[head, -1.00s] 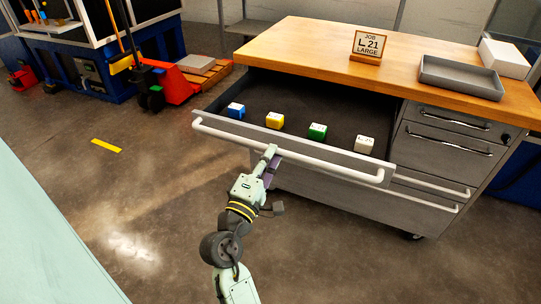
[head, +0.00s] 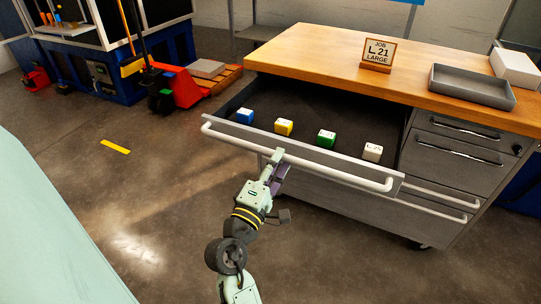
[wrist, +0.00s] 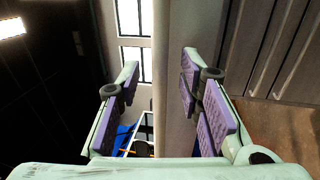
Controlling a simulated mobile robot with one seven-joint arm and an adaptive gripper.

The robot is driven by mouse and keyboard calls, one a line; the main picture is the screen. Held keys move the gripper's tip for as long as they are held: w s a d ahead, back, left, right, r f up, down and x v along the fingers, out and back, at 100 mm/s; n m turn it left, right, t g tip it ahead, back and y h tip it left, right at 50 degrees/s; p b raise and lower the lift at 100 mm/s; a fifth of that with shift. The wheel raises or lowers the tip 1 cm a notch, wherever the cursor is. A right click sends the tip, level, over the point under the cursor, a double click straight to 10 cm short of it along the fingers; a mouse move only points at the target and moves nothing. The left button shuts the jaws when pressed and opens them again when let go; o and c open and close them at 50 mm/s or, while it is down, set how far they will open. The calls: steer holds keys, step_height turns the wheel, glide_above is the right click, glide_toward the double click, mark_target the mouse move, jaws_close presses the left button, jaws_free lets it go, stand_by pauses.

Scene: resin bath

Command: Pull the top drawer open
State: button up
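The top drawer (head: 300,150) of the wood-topped workbench stands pulled well out, its dark inside showing. Its long white bar handle (head: 335,172) runs across the front. A gap shows beside the left finger; the bar lies close to the right finger. Contact there is unclear.
The bench top (head: 330,60) bears a job sign (head: 378,54), a grey tray (head: 470,88) and a white box (head: 515,68). Closed drawers (head: 457,148) are at right. A red pallet jack (head: 190,92) stands at back left.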

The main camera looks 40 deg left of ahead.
steer(key=v, duration=1.1)
steer(key=shift+s, duration=0.3)
steer(key=shift+f, duration=0.1)
